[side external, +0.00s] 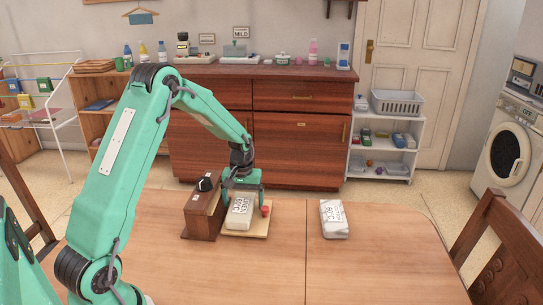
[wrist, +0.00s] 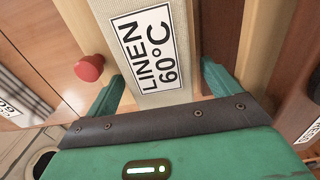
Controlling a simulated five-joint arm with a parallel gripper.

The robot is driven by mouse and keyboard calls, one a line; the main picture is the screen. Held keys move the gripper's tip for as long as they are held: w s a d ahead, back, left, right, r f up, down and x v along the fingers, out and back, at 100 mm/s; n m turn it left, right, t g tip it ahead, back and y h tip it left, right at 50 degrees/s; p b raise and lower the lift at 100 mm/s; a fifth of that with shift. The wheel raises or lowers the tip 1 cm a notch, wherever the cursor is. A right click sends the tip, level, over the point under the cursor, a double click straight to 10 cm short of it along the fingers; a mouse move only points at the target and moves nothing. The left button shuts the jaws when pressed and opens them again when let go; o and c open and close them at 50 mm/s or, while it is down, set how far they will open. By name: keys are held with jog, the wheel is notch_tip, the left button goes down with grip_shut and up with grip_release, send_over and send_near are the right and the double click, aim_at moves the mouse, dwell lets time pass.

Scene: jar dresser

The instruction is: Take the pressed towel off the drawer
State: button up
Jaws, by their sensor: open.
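A pale block-shaped bundle (side external: 239,212) labelled "LINEN 60°C" lies on a light wooden board (side external: 262,233) with a red knob (side external: 266,211), against a small brown wooden box (side external: 204,215) on the table. I cannot tell whether the board is the drawer, or whether the bundle is the pressed towel. The bundle also shows in the wrist view (wrist: 150,88), label up. My gripper (side external: 242,194) is open above the board, with one finger on each side of the bundle; in the wrist view (wrist: 162,86) I cannot tell whether the fingers touch it.
A second, grey-white bundle (side external: 334,219) with a "60°C" label lies on the table to the right. The table (side external: 375,255) is clear around it. Chairs (side external: 505,250) stand at the table's sides. A large brown dresser (side external: 300,130) with bottles stands behind.

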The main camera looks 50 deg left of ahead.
aim_at(243, 199)
dwell(0.4)
jog(key=c, duration=1.2)
jog(key=shift+o, duration=0.2)
jog(key=shift+r, duration=0.1)
jog(key=shift+r, duration=0.4)
notch_tip(243, 199, up, 3)
jog(key=shift+r, duration=0.1)
jog(key=s+d+r, duration=0.1)
jog(key=d+r, duration=0.6)
jog(key=d, duration=0.4)
jog(key=shift+s+d, duration=0.3)
